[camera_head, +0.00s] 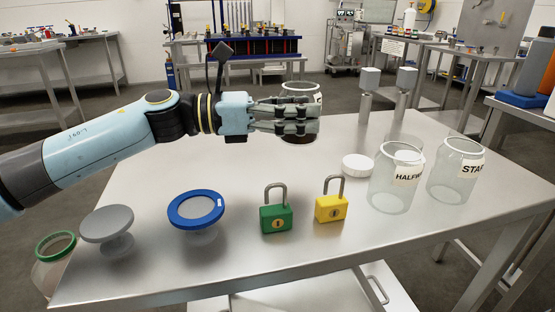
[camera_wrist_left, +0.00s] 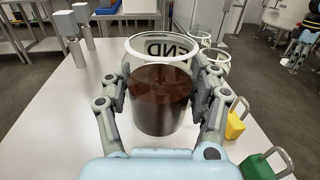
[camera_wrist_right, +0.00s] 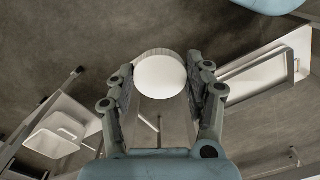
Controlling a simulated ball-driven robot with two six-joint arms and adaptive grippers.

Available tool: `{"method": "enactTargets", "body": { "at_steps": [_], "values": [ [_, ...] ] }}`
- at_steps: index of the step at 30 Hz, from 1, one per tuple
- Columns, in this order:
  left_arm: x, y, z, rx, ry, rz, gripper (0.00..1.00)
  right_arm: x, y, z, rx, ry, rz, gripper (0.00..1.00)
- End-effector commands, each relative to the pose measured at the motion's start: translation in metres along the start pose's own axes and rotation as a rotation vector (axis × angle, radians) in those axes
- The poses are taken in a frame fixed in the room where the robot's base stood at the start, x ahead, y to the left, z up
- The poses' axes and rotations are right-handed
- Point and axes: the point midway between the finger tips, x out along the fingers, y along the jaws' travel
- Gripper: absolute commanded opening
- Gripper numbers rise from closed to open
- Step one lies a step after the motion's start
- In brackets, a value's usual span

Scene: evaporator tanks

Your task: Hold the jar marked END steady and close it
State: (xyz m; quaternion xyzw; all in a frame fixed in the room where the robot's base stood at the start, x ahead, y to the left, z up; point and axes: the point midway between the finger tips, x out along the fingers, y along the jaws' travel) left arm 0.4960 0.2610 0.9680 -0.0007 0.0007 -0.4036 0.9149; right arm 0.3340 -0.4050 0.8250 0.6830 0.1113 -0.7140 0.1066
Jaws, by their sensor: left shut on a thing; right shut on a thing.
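The END jar (camera_wrist_left: 160,98) is clear glass with a white rim and dark brown contents; its mouth is open. In the head view its upper part (camera_head: 302,90) shows behind my left gripper (camera_head: 295,117), which hides its middle. In the left wrist view my left gripper (camera_wrist_left: 163,98) is shut on the jar's sides, and the jar is upright. In the right wrist view my right gripper (camera_wrist_right: 162,88) is shut on a white round lid (camera_wrist_right: 160,77), with floor behind it. My right gripper is not in the head view.
Another white lid (camera_head: 357,165) lies on the table beside the HALFWAY jar (camera_head: 397,178) and START jar (camera_head: 456,170). A green padlock (camera_head: 276,217), yellow padlock (camera_head: 331,206), blue-rimmed disc (camera_head: 196,208) and grey disc (camera_head: 107,222) stand along the front. The table's left middle is clear.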

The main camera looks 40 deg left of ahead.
Motion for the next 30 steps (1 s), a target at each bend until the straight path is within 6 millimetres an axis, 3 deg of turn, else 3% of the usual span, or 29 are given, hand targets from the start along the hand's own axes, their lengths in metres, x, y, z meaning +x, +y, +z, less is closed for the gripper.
{"method": "enactTargets", "body": {
  "at_steps": [1, 9, 20, 27, 30],
  "values": [
    [-0.009, 0.008, -0.011, 0.000, 0.006, -0.001, 0.04, 0.008, 0.000, 0.000, 0.000, -0.003, -0.001, 0.43],
    [-0.032, 0.029, -0.024, 0.002, -0.002, -0.001, 0.04, 0.012, 0.000, 0.000, 0.000, -0.005, -0.001, 0.43],
    [-0.033, 0.029, -0.027, 0.002, -0.004, -0.001, 0.04, 0.014, 0.000, 0.000, 0.000, -0.006, -0.001, 0.43],
    [-0.033, 0.029, -0.063, -0.003, -0.002, -0.002, 0.04, 0.044, 0.000, 0.001, 0.000, -0.019, -0.005, 0.43],
    [-0.033, 0.029, -0.067, 0.000, -0.003, -0.002, 0.04, 0.047, 0.000, 0.001, 0.000, -0.020, -0.006, 0.43]
  ]
}}
